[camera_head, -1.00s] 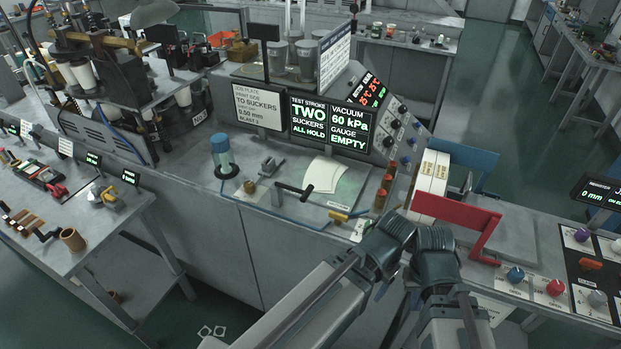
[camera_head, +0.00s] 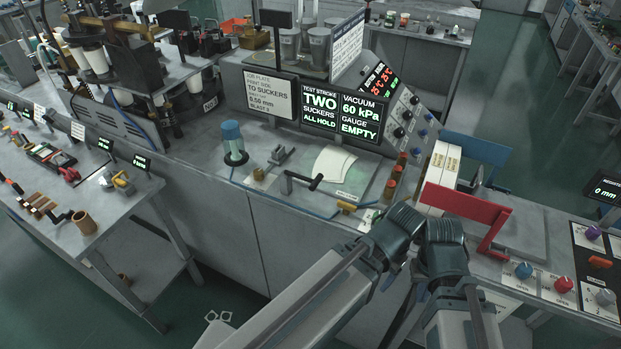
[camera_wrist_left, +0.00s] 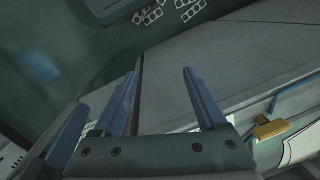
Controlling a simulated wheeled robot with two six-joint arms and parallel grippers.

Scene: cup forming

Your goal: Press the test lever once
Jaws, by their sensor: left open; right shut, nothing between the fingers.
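A lever with a black handle (camera_head: 302,182) stands on the bench plate in the head view; its label is not readable, so I cannot confirm it is the test lever. Behind it, a screen (camera_head: 320,110) reads TEST STROKE TWO, SUCKERS ALL HOLD, VACUUM 60 kPa, GAUGE EMPTY. My left gripper (camera_wrist_left: 158,98) is open and empty in the left wrist view, beside the bench's front edge with floor below. My left arm covers its fingers in the head view. My right arm (camera_head: 446,258) is at the bottom centre; its gripper's fingertips are hard to make out, and it is shut and empty.
Pale cup blanks (camera_head: 335,164) lie right of the lever. A blue-topped cylinder (camera_head: 233,142) and a small grey fixture (camera_head: 274,162) stand to its left. A yellow piece (camera_head: 347,207) and orange-brown cylinders (camera_head: 390,188) are to the right, before a red bracket (camera_head: 465,207).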

